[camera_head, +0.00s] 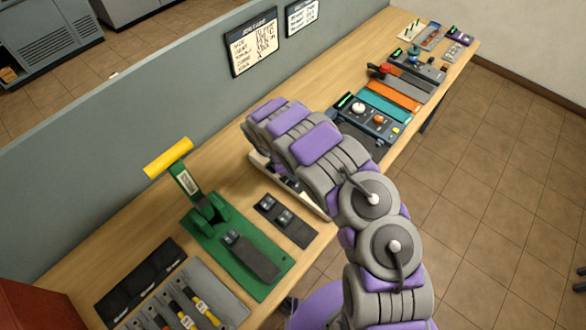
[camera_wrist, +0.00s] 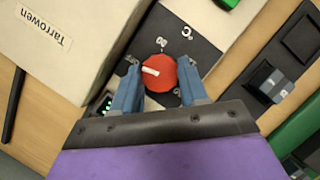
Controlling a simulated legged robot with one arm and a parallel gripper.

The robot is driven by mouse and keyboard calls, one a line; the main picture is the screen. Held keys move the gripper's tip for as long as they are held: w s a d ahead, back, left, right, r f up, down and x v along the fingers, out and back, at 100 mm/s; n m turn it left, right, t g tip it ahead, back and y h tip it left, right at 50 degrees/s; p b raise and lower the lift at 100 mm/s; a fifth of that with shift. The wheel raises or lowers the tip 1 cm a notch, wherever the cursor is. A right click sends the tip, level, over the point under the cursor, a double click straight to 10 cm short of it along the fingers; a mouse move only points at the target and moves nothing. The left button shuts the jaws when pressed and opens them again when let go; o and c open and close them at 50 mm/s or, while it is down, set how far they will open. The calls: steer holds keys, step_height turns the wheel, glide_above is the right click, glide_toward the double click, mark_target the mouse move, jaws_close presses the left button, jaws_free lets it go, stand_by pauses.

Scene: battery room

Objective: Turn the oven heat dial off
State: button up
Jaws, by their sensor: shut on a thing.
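The heat dial (camera_wrist: 163,76) is a round red knob with a white mark, on a dark panel (camera_wrist: 192,45) with white markings, including a °C sign. The white mark points to the left in the wrist view. My gripper (camera_wrist: 159,88) has one blue-grey finger on each side of the dial and is shut on it. Part of the dial's near edge is close to the gripper body. In the head view, my arm hides the dial and the gripper; only part of a pale unit (camera_head: 263,166) shows beneath it.
A cream box labelled Tarrowen (camera_wrist: 70,50) stands beside the dial panel. A dark switch plate (camera_head: 287,221) and a green base with a yellow-handled lever (camera_head: 168,158) are left of my arm. More control panels (camera_head: 388,107) line the bench to the right. A grey-blue partition (camera_head: 190,105) runs behind.

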steer(key=shift+w+a+r, duration=0.1)
steer(key=shift+w, duration=0.05)
steer(key=o, duration=1.1)
steer(key=shift+c, duration=0.2)
steer(key=v, duration=1.7)
steer(key=shift+r, duration=0.1)
